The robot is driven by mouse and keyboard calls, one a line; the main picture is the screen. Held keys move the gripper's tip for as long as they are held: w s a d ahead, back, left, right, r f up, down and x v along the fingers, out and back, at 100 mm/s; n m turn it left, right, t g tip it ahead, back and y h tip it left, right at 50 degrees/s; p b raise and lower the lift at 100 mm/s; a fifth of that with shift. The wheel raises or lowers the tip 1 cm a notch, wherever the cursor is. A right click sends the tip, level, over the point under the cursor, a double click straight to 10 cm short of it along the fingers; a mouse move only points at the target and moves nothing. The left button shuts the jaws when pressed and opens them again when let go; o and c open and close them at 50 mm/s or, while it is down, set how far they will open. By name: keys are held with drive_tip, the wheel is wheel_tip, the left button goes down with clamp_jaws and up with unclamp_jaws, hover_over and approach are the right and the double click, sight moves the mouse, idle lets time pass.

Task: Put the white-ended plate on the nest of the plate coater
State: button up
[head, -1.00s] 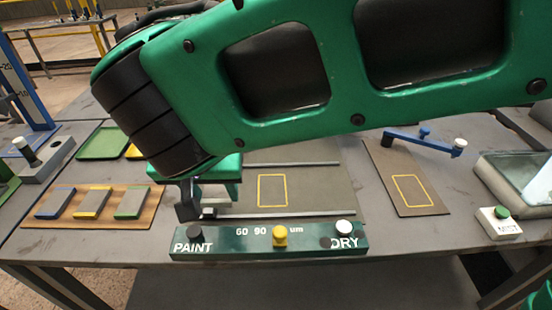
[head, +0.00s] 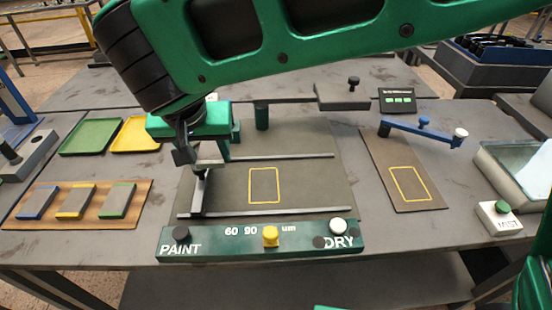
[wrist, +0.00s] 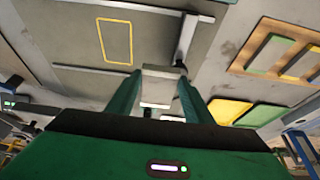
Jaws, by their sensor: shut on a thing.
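My gripper (wrist: 160,84) is shut on a small grey plate (wrist: 163,72) with a pale end, seen between its green fingers in the wrist view. In the head view, my gripper (head: 213,150) is over the left part of the plate coater (head: 315,185), and the held plate is mostly hidden. The nest is the yellow outline (head: 264,185) on the coater's grey bed, bare, to the right of my gripper. It also shows in the wrist view (wrist: 115,41). The coater's green front panel (head: 205,245) reads PAINT, 60 90 um and DRY.
A dark crossbar (head: 197,190) stands at the bed's left end, between two rails. A brown board (head: 125,210) at left holds blue-, yellow- and green-ended plates. Green (head: 90,137) and yellow (head: 137,134) trays lie behind. Another outlined board (head: 395,165) lies at right.

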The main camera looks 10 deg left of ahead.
sight(215, 146)
drive_tip(key=w, duration=0.3)
drive_tip(key=shift+w+a+r, duration=0.1)
drive_tip(key=shift+w+a, duration=0.1)
drive_tip(key=shift+a, duration=0.15)
drive_tip(key=shift+w+d, duration=0.2)
drive_tip(key=shift+w, duration=0.05)
drive_tip(key=d+f, duration=0.2)
drive_tip(key=d, duration=0.1)
drive_tip(key=s+d+f, duration=0.1)
drive_tip(key=d+f, duration=0.1)
drive_tip(key=d, duration=0.2)
drive_tip(key=d+f, duration=0.3)
drive_tip(key=d, duration=0.1)
drive_tip(key=shift+s, duration=0.25)
drive_tip(key=shift+f, duration=2)
drive_tip(key=shift+f, duration=0.1)
drive_tip(key=o, duration=1.1)
drive_tip(key=shift+o, duration=0.2)
drive_tip(key=v, duration=1.2)
